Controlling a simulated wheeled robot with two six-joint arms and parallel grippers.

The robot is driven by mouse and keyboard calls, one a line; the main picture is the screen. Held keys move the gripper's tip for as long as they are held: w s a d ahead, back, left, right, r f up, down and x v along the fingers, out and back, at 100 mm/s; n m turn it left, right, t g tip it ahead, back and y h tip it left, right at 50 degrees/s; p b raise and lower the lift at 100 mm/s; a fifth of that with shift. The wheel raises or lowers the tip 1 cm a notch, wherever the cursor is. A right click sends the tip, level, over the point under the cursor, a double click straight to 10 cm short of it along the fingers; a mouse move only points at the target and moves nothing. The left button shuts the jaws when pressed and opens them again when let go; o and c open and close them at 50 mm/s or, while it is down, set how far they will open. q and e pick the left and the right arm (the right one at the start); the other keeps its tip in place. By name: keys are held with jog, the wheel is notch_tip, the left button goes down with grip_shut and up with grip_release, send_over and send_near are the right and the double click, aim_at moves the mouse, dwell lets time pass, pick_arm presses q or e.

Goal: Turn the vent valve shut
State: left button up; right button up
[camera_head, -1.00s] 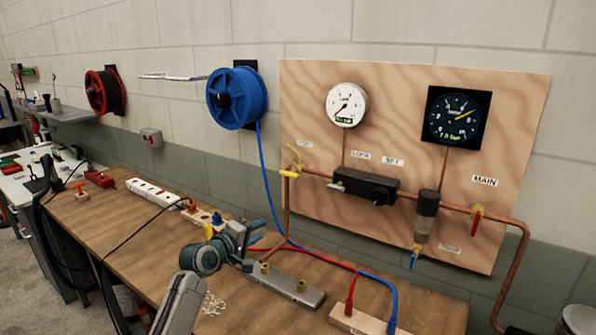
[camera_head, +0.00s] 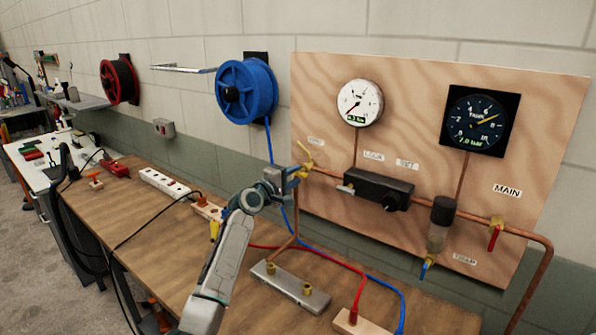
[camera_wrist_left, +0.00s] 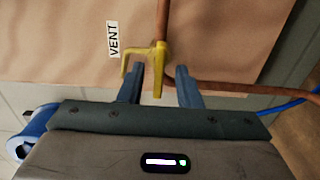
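The vent valve (camera_head: 306,156) is yellow and sits on a copper pipe at the left side of the plywood panel, below its small label. In the left wrist view the yellow valve (camera_wrist_left: 158,62) is beside the VENT label (camera_wrist_left: 113,40), and its yellow end lies in the gap between my blue fingers. My left gripper (camera_head: 295,174) is at the valve and covers part of it in the head view. In the wrist view the gripper (camera_wrist_left: 159,86) is open, with visible room on both sides of the yellow part. My right gripper is out of view.
The plywood panel (camera_head: 450,90) also holds two gauges, a black regulator (camera_head: 378,188) and a red-handled MAIN valve (camera_head: 495,237). Red and blue hoses cross the bench (camera_head: 190,235) below. A blue hose reel (camera_head: 247,90) hangs to the left of the panel.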

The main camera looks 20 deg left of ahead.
pick_arm(q)
jog(key=shift+x, duration=0.85)
jog(key=shift+w+d, duration=0.1)
jog(key=shift+w, duration=0.2)
grip_shut()
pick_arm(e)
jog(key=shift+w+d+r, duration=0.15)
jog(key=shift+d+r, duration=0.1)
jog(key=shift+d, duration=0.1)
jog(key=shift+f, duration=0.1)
